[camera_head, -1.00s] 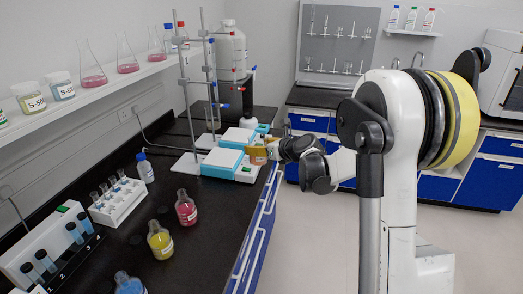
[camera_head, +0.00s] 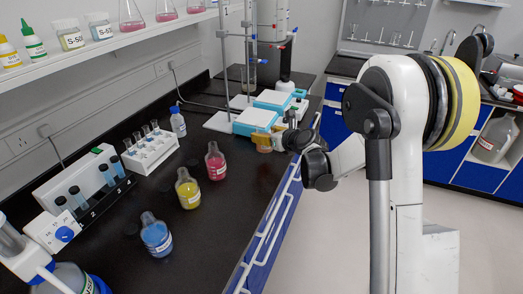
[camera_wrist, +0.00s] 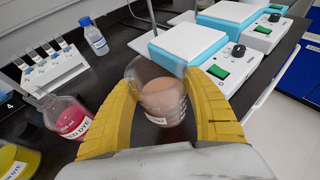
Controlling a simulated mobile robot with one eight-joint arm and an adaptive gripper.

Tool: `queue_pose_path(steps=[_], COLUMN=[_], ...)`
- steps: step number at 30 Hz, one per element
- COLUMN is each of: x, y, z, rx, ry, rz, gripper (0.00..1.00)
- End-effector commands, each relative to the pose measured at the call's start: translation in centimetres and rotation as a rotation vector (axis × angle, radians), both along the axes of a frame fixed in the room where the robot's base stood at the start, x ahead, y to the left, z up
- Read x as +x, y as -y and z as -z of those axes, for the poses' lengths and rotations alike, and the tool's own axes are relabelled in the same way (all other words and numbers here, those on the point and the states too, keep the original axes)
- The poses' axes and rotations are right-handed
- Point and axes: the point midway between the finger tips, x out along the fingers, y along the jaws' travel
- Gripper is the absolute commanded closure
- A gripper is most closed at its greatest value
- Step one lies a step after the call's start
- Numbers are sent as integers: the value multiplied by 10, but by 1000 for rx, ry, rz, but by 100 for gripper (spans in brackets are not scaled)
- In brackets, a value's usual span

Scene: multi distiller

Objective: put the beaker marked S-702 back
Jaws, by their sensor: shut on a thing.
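My gripper (camera_wrist: 161,112) has yellow fingers and is shut around a glass beaker (camera_wrist: 163,100) with a pinkish-tan liquid. The beaker's white label is partly visible, but its text is too small to read. In the head view my gripper (camera_head: 267,137) and the beaker (camera_head: 264,147) are small, just in front of the blue and white hotplates at the bench's right edge. In the wrist view the beaker is tilted, and a hotplate (camera_wrist: 188,50) is beyond it. On the wall shelf (camera_head: 105,45) are beakers, one marked S-50 with its last character unclear (camera_head: 71,39).
Dye bottles stand along the bench: red (camera_head: 216,163), yellow (camera_head: 188,190) and blue (camera_head: 156,236). Bare black bench (camera_head: 225,215) lies right of the bottles.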

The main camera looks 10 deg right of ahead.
Motion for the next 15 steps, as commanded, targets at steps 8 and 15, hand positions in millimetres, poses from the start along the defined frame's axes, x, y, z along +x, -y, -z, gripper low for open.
queue_pose_path(steps=[8, 15], x=[8, 8], y=[-12, -12], z=[16, 50], rx=[0, 0], ry=[1, 1], rz=[2, 2], gripper=[82, 82])
